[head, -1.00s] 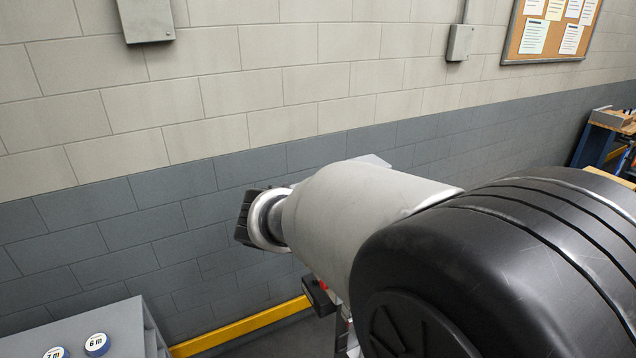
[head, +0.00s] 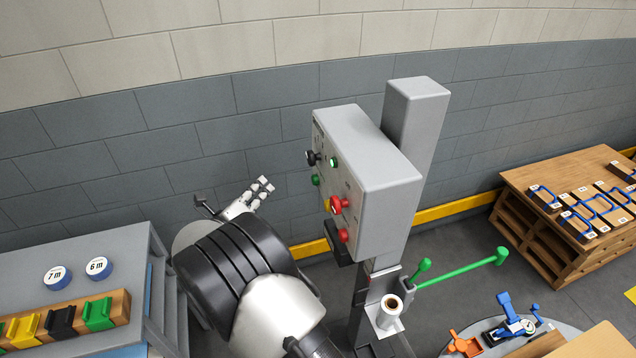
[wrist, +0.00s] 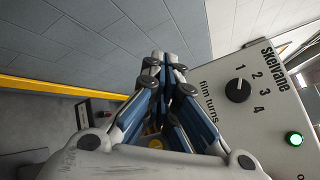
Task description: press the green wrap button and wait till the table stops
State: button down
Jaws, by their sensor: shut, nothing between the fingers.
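The grey control box (head: 385,170) stands on a post right of centre in the head view. Its face carries a dark green button (head: 315,180), a bright green round light or button (head: 334,162) and a black knob (head: 312,158). My gripper (head: 266,184) is shut and empty, left of the box and apart from it. In the wrist view its closed fingertips (wrist: 162,57) are beside the panel (wrist: 262,75), which reads "Skelvane" and "film turns". The knob (wrist: 238,90) and a lit green round fitting (wrist: 294,139) show there. Which green one is the wrap button is not readable.
A round grey platform (head: 452,332) with blue and orange tools is partly visible at lower right. Green bars (head: 455,272) and a film roll (head: 391,305) are below the box.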

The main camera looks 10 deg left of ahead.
aim_at(315, 180)
jog(key=w+d, duration=0.4)
jog(key=d, duration=0.3)
jog(key=shift+w+d+r, duration=0.15)
jog(key=shift+d, duration=0.15)
dwell(0.3)
dwell(1.4)
jog(key=shift+w+d, duration=0.25)
jog(key=shift+d, duration=0.15)
